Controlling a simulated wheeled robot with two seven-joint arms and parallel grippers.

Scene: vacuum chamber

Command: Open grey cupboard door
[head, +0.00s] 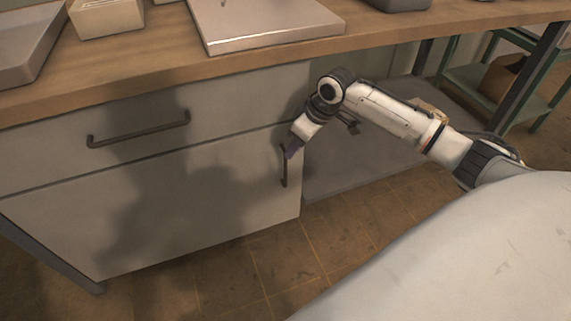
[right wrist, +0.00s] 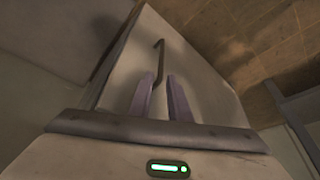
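The grey cupboard door (head: 160,210) sits below a drawer in the head view and looks flush with the front. Its dark vertical handle (head: 284,168) is near the door's right edge. My right gripper (head: 290,151) is at the upper part of this handle. In the right wrist view, my right gripper's two purple fingers (right wrist: 162,98) stand apart, with a gap between them. The handle (right wrist: 158,58) runs down towards this gap, and its lower part is hidden by the fingers. Contact with the handle cannot be told. My left gripper is not in view.
A grey drawer with a dark horizontal handle (head: 138,131) is above the door. The wooden worktop (head: 130,72) carries a metal plate (head: 262,25) and boxes. The tiled floor (head: 240,275) before the door is clear. A green shelf rack (head: 500,92) stands at the right.

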